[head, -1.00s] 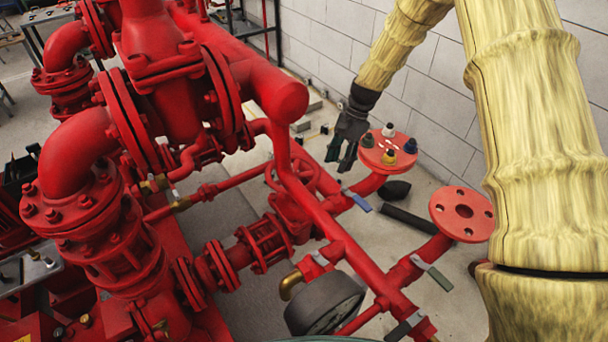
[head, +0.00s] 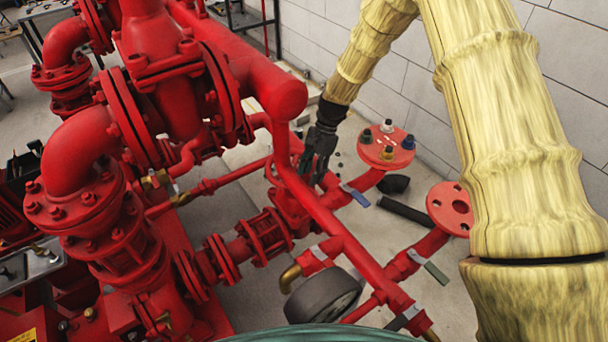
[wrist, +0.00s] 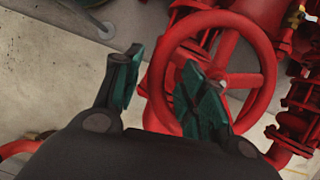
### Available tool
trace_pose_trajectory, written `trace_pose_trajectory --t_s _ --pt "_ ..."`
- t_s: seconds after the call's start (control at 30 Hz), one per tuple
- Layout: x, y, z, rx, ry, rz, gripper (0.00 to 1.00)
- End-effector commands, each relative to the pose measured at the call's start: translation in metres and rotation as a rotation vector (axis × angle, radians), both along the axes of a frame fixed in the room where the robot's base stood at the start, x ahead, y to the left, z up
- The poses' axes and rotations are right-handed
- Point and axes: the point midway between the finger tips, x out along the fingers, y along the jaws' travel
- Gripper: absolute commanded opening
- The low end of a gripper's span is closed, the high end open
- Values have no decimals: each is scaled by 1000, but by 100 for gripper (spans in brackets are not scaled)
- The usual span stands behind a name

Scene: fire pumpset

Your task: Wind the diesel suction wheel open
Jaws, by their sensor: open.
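The red handwheel (wrist: 262,95) with spokes fills the upper middle of the wrist view. In the head view, the wheel (head: 272,174) is mostly hidden behind a sloping red pipe and my gripper. My gripper (wrist: 162,68) is open, with dark green finger pads. In the wrist view, its left finger is outside the wheel's left rim and its right finger overlaps the spokes and hub, so that the left rim shows between them. I cannot tell whether a finger touches the wheel. In the head view, my gripper (head: 320,168) points down beside the sloping pipe.
A sloping red pipe (head: 328,222) runs close to my gripper. A round red flange with coloured caps (head: 385,148) stands just right of it. A gauge (head: 324,296) and small lever valves (head: 428,268) are nearer. A block wall (head: 400,80) is behind.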

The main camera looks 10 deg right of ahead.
Motion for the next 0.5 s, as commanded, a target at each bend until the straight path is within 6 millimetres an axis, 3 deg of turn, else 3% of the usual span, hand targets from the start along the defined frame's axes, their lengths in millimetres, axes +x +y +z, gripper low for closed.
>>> trace_pose_trajectory --t_s 0.47,0.5 --pt "-2 4 -10 0 0 1 41" --pt "-2 4 -10 0 0 1 34"
